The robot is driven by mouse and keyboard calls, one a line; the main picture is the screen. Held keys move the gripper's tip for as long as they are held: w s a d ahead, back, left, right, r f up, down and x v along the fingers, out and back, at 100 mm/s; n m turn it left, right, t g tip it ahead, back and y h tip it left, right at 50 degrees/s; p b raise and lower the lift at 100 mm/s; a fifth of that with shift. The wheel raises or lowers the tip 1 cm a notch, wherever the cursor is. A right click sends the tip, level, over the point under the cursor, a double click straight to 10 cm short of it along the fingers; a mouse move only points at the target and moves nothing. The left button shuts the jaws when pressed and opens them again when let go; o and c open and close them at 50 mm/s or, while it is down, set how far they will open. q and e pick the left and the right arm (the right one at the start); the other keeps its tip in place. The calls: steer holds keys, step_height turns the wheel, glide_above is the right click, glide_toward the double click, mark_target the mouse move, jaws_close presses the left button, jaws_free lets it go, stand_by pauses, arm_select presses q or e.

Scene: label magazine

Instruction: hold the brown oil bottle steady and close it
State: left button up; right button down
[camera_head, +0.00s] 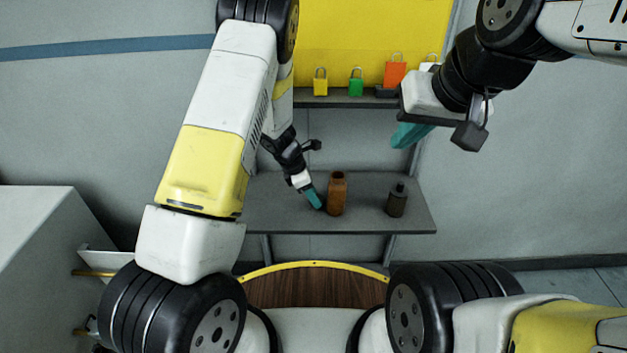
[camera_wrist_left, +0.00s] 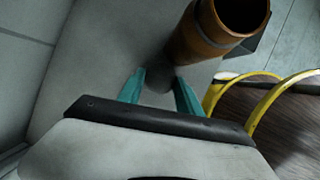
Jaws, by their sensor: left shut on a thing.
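The brown oil bottle (camera_head: 337,196) stands upright on the grey shelf table (camera_head: 275,215). Its mouth is open and uncapped; the bottle also shows in the left wrist view (camera_wrist_left: 205,38). My left gripper (camera_head: 316,201) is low, just left of the bottle. In the left wrist view its teal fingers (camera_wrist_left: 160,84) are apart, with a small dark grey rounded piece between them, probably a cap. The bottle is beyond the fingers, not between them. My right gripper (camera_head: 408,136) is raised above the table at the right; its finger gap is hidden.
A dark bottle (camera_head: 397,201) with a black top stands on the table to the right. Yellow (camera_head: 320,84), green (camera_head: 356,85) and orange (camera_head: 395,74) padlock-like items stand on the back shelf. The table is clear between the bottles.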

arm_select(q)
step_height(320, 180, up, 9)
steer(key=s, duration=1.9)
steer(key=shift+s, duration=0.35)
